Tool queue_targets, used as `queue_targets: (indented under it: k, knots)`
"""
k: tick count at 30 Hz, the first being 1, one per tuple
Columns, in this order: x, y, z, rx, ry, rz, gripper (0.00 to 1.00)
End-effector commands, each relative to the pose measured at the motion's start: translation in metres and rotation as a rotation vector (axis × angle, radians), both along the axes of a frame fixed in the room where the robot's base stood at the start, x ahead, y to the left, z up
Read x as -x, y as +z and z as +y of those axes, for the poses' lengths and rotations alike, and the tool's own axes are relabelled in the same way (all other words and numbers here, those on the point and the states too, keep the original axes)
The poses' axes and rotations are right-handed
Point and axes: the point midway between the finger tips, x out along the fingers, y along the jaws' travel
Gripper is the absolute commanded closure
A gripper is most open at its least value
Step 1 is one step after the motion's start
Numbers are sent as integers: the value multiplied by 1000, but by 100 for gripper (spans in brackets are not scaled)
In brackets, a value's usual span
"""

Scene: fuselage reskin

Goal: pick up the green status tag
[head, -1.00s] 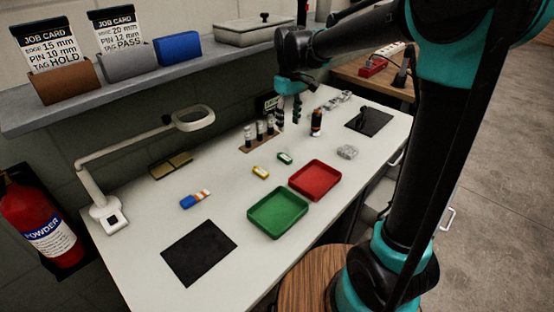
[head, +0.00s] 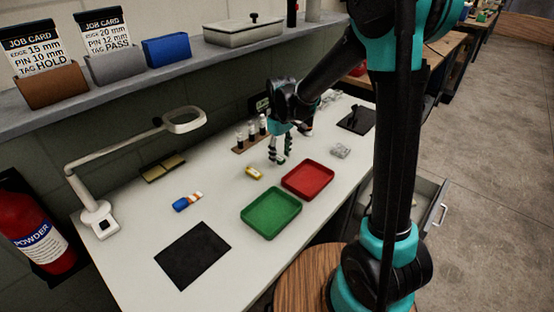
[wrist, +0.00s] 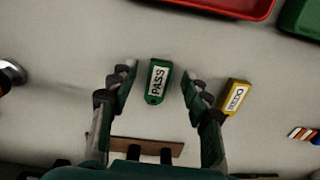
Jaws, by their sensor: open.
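The green status tag (wrist: 159,82) lies flat on the white bench top, with a label reading PASS in the wrist view. My gripper (wrist: 158,84) is open, with one finger on each side of the tag and a gap on both sides. I cannot tell how high the fingertips are above the bench. In the head view my gripper (head: 280,160) is low over the bench, left of the red tray, and it hides the green tag there. The yellow tag (wrist: 235,97), reading REDO, lies just right of the right finger; it also shows in the head view (head: 253,173).
A red tray (head: 307,180) and a green tray (head: 271,213) lie on the near side. A brown rack (wrist: 147,146) with dark-capped items stands behind my gripper. A striped blue-orange-white item (head: 187,202) and a black mat (head: 193,255) lie to the left.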

Motion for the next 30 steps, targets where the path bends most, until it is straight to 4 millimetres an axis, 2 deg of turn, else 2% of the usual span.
queue_targets:
  k: [3, 11, 20, 30]
  knots:
    - [0, -9, 0, 0, 0, 0, 52]
    - [0, -10, 0, 0, 0, 0, 53]
    - [0, -10, 0, 0, 0, 0, 90]
    - [0, -8, 0, 0, 0, 0, 92]
